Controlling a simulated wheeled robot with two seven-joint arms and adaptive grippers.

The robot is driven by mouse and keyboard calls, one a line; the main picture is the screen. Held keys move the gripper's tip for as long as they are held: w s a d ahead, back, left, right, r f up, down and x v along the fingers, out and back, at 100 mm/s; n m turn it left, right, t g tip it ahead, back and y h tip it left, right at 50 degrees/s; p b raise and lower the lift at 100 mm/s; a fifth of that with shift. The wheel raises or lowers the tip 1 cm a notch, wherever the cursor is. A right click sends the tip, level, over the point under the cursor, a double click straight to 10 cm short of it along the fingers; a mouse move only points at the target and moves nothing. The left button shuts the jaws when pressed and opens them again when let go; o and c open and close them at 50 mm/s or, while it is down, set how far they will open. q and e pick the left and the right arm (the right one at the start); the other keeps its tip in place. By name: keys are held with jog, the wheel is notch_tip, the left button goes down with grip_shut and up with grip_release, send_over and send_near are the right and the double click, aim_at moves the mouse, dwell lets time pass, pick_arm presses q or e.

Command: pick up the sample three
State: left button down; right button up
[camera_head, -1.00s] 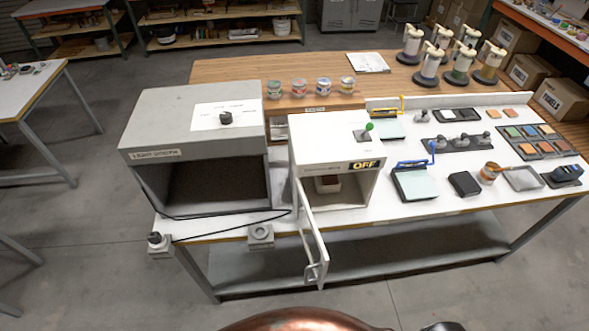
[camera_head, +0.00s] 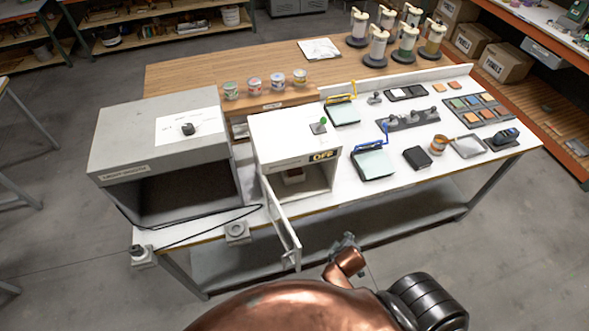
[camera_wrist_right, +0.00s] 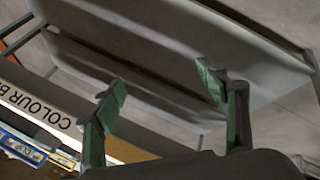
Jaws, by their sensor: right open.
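No label that reads as sample three can be made out. A small brown-red sample (camera_head: 293,174) sits inside the white cabinet (camera_head: 288,135) marked OFF, whose door (camera_head: 283,228) stands open. Several coloured sample panels (camera_head: 474,108) lie in a dark tray at the right of the white table. My right gripper (camera_wrist_right: 160,92) shows in the right wrist view with its two green-padded fingers apart and nothing between them. In the head view, my right arm is low in front of the table, away from the samples. My left gripper is not in view.
A grey light booth (camera_head: 160,150) stands left of the cabinet. Several small cans (camera_head: 277,82) and dispensers (camera_head: 378,48) stand on the wooden counter behind. Hand applicators, a dark block (camera_head: 418,158) and an orange cup (camera_head: 439,145) sit on the white table (camera_head: 340,205). The floor in front is clear.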

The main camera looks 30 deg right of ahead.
aim_at(295, 172)
jog(key=w+d+r+n+t+h+p, duration=0.1)
jog(key=w+d+r+n+t+h, duration=0.15)
jog(key=w+r+n, duration=0.45)
jog(key=w+d+r+n+t+h, duration=0.25)
jog(key=w+r+n+t, duration=0.2)
jog(key=r, duration=0.45)
jog(key=w+a+n+t+y, duration=0.1)
jog(key=w+a+n, duration=0.2)
jog(key=n, duration=0.2)
jog(key=w+a+r+n+t+y, duration=0.1)
jog(key=w+a+n+y, duration=0.1)
jog(key=n, duration=0.4)
jog(key=w+a+n+t+y, duration=0.1)
jog(key=w+a+n, duration=0.3)
jog(key=w+n, duration=0.1)
jog(key=shift+w+a+r+n, duration=0.1)
jog(key=shift+w+r+n, duration=0.2)
jog(key=shift+n, duration=0.35)
jog(key=shift+y, duration=0.4)
jog(key=x, duration=0.7)
jog(key=shift+w+a+r, duration=0.25)
jog(key=shift+r, duration=0.05)
jog(key=shift+c, duration=0.2)
jog(key=c, duration=1.1)
